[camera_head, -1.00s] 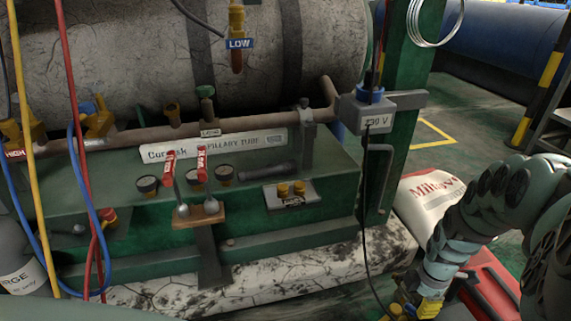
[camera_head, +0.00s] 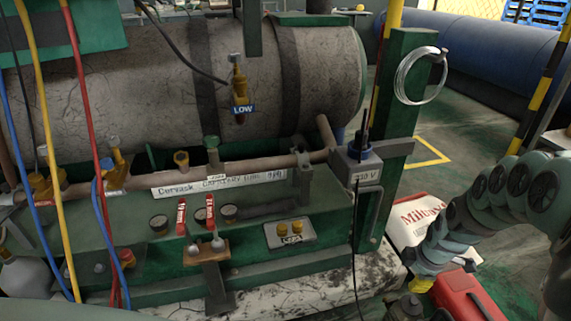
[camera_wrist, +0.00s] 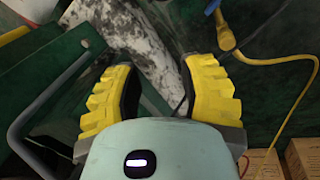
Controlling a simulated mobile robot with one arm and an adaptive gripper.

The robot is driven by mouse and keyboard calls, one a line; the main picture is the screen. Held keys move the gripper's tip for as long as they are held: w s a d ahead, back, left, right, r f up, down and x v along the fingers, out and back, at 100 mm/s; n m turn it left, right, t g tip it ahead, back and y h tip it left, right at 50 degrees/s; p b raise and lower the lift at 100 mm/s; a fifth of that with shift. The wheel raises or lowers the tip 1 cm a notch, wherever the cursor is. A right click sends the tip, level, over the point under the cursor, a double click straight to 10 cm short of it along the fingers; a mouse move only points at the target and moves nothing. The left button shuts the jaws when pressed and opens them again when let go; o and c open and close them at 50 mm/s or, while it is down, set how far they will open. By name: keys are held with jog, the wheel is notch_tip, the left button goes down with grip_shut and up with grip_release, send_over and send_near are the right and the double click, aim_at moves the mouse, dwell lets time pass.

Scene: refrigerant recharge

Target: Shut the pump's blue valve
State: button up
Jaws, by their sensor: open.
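My gripper (camera_wrist: 160,88) has two yellow ribbed fingers spread apart, with nothing between them. In the head view only a little yellow of it shows below my wrist at the lower right, beside a red case. In the wrist view a small blue part (camera_wrist: 212,6) shows at the top edge, above a brass fitting (camera_wrist: 226,36) on a yellow hose; it is cut off, and I cannot tell whether it is the pump's blue valve. It lies beyond the right finger, apart from it. A dark object with a brass-coloured part (camera_head: 405,307), possibly the pump, is at the bottom of the head view.
A green bench (camera_head: 255,262) carries red-handled levers (camera_head: 181,218), gauges and a 230 V box (camera_head: 357,170) with a hanging black cable. The red case (camera_head: 468,295) and a white sack (camera_head: 418,222) stand near my arm. Cardboard boxes (camera_wrist: 300,155) show in the wrist view.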

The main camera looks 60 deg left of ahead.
jog(key=w+a+r+m+t+y+p, duration=0.2)
jog(key=w+a+r+p, duration=0.3)
jog(key=r, duration=0.4)
jog(key=shift+w+r+m+t+p, duration=0.3)
jog(key=shift+w+m+p, duration=0.25)
jog(key=shift+p, duration=0.8)
jog(key=shift+s+f, duration=0.15)
